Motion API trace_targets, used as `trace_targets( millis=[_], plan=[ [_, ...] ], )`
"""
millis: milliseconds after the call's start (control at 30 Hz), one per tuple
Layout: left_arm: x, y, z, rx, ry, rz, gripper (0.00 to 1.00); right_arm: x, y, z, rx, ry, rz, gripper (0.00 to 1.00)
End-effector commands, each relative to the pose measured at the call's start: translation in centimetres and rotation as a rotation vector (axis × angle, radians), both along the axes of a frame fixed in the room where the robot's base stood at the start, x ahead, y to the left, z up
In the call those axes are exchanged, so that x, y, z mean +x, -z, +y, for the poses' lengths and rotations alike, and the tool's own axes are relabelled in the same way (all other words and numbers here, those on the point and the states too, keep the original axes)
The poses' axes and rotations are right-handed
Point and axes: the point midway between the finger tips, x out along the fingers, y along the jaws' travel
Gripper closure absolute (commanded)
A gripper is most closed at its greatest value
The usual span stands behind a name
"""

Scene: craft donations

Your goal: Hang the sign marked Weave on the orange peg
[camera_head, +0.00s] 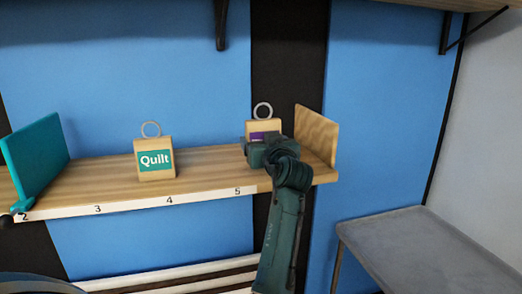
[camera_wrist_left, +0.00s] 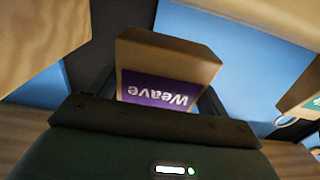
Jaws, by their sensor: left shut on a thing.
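The Weave sign (camera_head: 263,126) is a wooden block with a purple label and a metal ring on top. It is at the right end of the shelf, its lower part hidden behind my left gripper (camera_head: 262,146). In the left wrist view the sign (camera_wrist_left: 165,62) sits between the fingers, its white lettering upside down. My left gripper is shut on it. I cannot tell whether its base touches the shelf. The orange peg is not in view. My right gripper is not in view.
The wooden shelf (camera_head: 205,168) has numbers along its front edge. A Quilt sign (camera_head: 155,158) with a ring stands on it. A teal end panel (camera_head: 36,160) and a wooden end panel (camera_head: 317,134) bound it. A grey table (camera_head: 425,250) stands at right. The shelf between the signs is clear.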

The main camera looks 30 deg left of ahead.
Motion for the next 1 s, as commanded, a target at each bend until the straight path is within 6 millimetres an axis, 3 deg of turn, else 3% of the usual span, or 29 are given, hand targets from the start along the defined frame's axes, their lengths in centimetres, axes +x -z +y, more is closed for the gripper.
trace_targets(
  millis=[1000],
  plan=[
    [-8.0,0.1,-9.3,0.001,0.0,-0.002,0.42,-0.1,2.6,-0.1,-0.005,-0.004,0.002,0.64]
  ],
)
